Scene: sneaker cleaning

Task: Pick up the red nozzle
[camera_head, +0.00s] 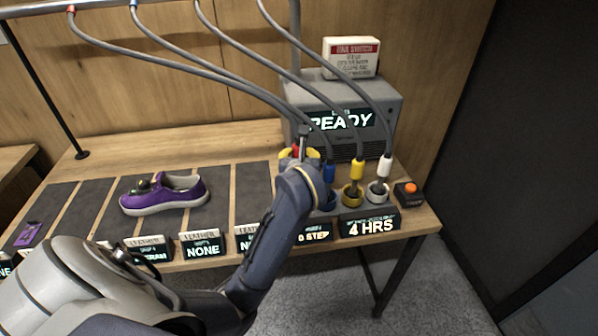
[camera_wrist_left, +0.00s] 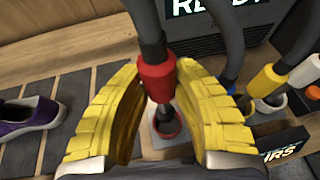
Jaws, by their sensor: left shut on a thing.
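The red nozzle (camera_wrist_left: 156,84) hangs upright on a grey hose, between the yellow fingers of my left gripper (camera_wrist_left: 160,72). The left gripper is shut on it. In the head view, only a bit of the red nozzle (camera_head: 295,150) shows beside the gripper (camera_head: 299,156). The nozzle's dark tip points down at a red-rimmed cup (camera_wrist_left: 168,130) below. I cannot tell whether the tip is inside the cup or just above it. My right gripper is not in view.
The blue nozzle (camera_head: 329,171), yellow nozzle (camera_head: 357,169) and white nozzle (camera_head: 385,165) stand close on the right, with their hoses overhead. A grey machine reading READY (camera_head: 385,98) is behind. A purple sneaker (camera_head: 165,193) lies left. An orange button (camera_head: 410,189) sits far right.

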